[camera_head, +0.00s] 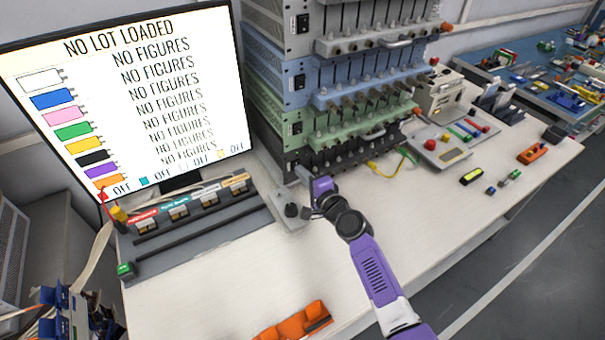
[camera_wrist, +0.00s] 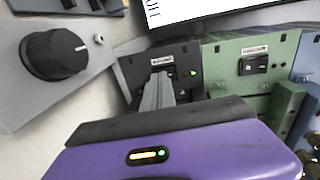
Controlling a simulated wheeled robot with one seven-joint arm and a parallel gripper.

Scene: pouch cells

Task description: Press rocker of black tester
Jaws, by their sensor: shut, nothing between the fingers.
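The black tester (camera_head: 337,154) is the lowest unit of the stack in the head view. In the wrist view its dark front panel (camera_wrist: 190,55) shows a small pale label and a lit green mark. My gripper (camera_head: 303,173) is at the left end of this tester. In the wrist view the grey fingers of my gripper (camera_wrist: 158,82) are shut and empty, with their tips at the panel just below the label. The tips cover most of the rocker, so I cannot tell its position or whether they touch it.
The green tester (camera_head: 345,135) with its own rocker (camera_wrist: 252,65) sits directly above. A grey box with a black knob (camera_wrist: 57,53) stands close beside my gripper. The monitor (camera_head: 125,90) is at the left. The front table surface (camera_head: 240,275) is mostly clear.

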